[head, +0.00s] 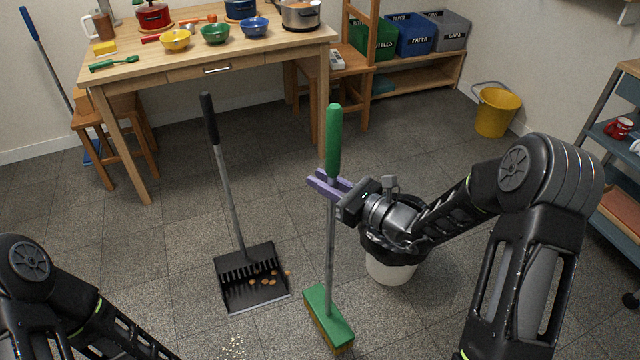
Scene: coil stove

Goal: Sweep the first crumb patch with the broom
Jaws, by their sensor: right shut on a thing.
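The broom has a green grip (333,145), a grey shaft and a green head (328,318) with bristles at floor level. My right gripper (329,186), with purple fingers, is shut on the shaft just below the green grip. The broom stands nearly upright. A black long-handled dustpan (238,277) stands on the floor left of the broom, with several brown crumbs (262,281) in or at it. A pale crumb patch (232,347) lies on the floor at the bottom edge, left of the broom head. My left arm enters at the lower left; its gripper is out of view.
A wooden table (190,90) with bowls and pots stands at the back. A white bin (390,268) with a black liner is behind my right arm. A yellow bucket (495,112) and a shelf cart (622,150) are at the right.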

